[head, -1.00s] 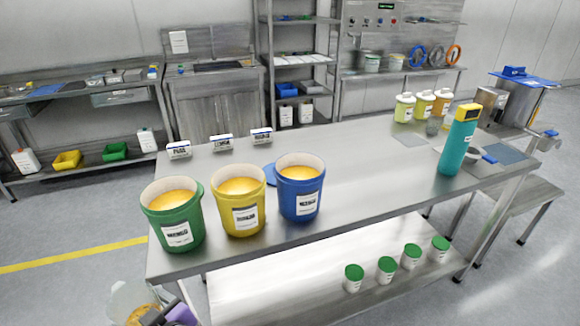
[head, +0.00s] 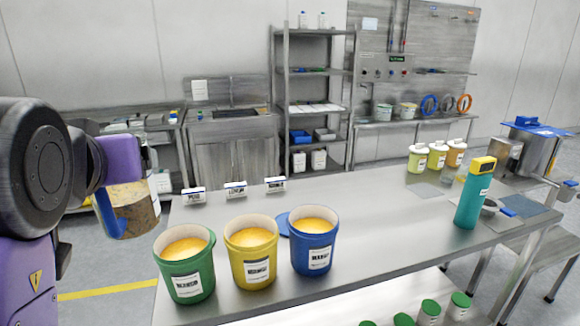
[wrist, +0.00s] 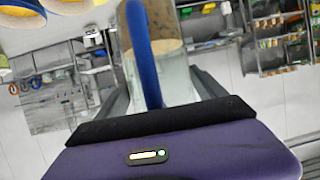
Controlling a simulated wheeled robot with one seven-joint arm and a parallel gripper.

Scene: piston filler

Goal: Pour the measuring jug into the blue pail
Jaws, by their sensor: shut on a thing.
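The measuring jug (head: 138,212) is at the left of the head view, clear-walled with a blue handle and a tan-brown content. My gripper (head: 122,160) is shut on it and holds it raised, left of the pails and looking roughly upright. In the wrist view, the jug's clear body (wrist: 178,80) and blue handle (wrist: 142,50) are between my gripper's fingers (wrist: 160,92). The blue pail (head: 312,245) stands on the steel table, open and filled with orange-yellow material, well right of the jug.
A yellow pail (head: 251,255) and a green pail (head: 186,268) stand left of the blue pail, both filled. A blue lid (head: 283,224) lies behind. Small label cards (head: 235,189) line the far edge. A teal bottle (head: 474,197) stands right; the table (head: 390,220) between is clear.

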